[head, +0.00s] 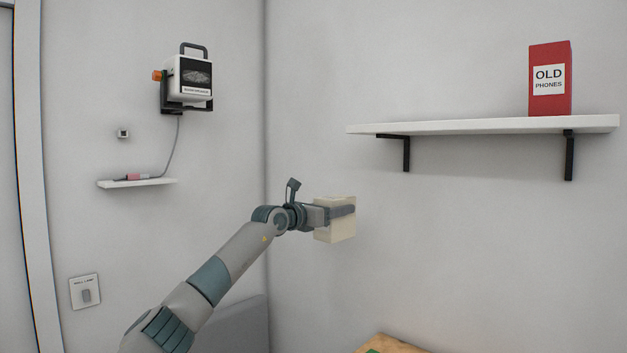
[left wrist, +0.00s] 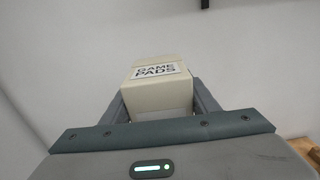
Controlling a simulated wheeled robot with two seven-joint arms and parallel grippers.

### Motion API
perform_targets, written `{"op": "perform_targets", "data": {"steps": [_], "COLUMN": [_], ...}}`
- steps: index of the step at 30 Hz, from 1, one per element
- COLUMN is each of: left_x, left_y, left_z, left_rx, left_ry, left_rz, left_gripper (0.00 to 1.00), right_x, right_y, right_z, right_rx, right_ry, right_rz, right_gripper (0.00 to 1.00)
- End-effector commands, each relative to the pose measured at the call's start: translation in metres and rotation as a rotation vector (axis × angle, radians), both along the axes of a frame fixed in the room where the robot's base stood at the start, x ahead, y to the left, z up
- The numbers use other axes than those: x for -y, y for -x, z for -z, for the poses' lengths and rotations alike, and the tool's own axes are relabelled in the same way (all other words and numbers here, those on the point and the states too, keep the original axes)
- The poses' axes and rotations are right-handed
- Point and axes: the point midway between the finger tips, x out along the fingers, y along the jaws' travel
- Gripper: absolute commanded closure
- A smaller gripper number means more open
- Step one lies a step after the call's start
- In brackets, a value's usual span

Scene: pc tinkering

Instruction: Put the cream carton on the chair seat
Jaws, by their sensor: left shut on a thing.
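The cream carton (head: 334,233) is held up in the air near the wall corner in the head view. My left gripper (head: 340,211) is shut on it, with a finger along its upper side. In the left wrist view, the cream carton (left wrist: 158,85) sits between the two fingers of my left gripper (left wrist: 158,108) and shows a white label reading "GAME PADS". My right gripper is in neither view. The chair seat cannot be made out for certain; a grey panel (head: 236,325) stands at the bottom, partly behind my left arm.
A white wall shelf (head: 480,125) carries a red "OLD PHONES" box (head: 551,80) at the right. A small ledge (head: 137,183) and a wall-mounted device (head: 188,79) are at the left. A wooden surface corner (head: 388,345) shows at the bottom. Open air surrounds the carton.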

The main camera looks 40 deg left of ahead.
Motion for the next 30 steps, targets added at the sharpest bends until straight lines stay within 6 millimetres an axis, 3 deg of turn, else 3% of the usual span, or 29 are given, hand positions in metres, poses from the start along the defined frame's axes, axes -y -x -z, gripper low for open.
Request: {"op": "perform_targets", "data": {"steps": [3, 14, 23, 30], "left_x": [0.025, 0.093, 0.144, 0.182], "left_y": [-0.002, 0.019, 0.064, 0.116], "left_z": [0.039, 0.143, 0.223, 0.277], "left_rx": [-0.005, -0.006, -0.006, -0.007], "left_ry": [0.001, 0.008, 0.011, 0.012], "left_rz": [0.047, 0.187, 0.298, 0.386], "left_gripper": [0.73, 0.73, 0.73, 0.73], "right_x": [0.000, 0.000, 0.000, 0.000], "right_y": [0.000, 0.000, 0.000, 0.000], "right_z": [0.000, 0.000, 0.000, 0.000], "right_rx": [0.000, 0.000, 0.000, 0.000], "right_ry": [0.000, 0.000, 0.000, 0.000], "right_rz": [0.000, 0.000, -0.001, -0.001], "right_gripper": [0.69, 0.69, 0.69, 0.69]}}
